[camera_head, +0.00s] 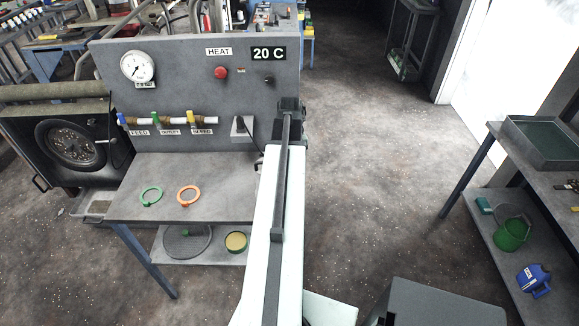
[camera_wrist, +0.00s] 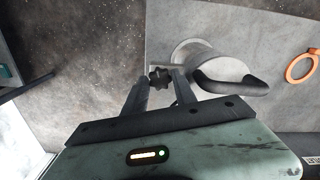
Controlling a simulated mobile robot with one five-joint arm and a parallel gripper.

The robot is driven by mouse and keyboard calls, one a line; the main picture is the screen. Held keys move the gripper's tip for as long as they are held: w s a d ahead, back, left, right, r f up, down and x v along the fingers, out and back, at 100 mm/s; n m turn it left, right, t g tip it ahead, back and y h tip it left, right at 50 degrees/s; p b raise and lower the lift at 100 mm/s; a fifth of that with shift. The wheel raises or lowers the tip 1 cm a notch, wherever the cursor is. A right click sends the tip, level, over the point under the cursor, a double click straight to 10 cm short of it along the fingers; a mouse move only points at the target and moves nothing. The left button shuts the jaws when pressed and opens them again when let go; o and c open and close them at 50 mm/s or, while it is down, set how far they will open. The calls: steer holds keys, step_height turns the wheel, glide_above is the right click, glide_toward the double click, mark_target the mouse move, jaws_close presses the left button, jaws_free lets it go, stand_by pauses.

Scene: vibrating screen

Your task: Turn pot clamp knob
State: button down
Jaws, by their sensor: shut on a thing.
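The black star-shaped pot clamp knob (camera_wrist: 159,77) sits between the fingertips of my gripper (camera_wrist: 160,79) in the wrist view. My gripper is shut on it. To the right of the knob is a grey metal pot (camera_wrist: 188,52) with a curved black handle (camera_wrist: 238,87), standing on the grey bench top. In the head view my pale arm covers the right part of the bench (camera_head: 140,211), so the knob and my gripper are hidden there.

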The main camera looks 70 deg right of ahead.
steer(key=shift+s+a+n, duration=0.1)
steer(key=shift+s+n, duration=0.1)
steer(key=shift+n, duration=0.9)
steer(key=c, duration=1)
jaws_free()
steer(key=shift+c, duration=0.2)
steer(key=shift+w+r, duration=0.1)
steer(key=shift+r, duration=0.05)
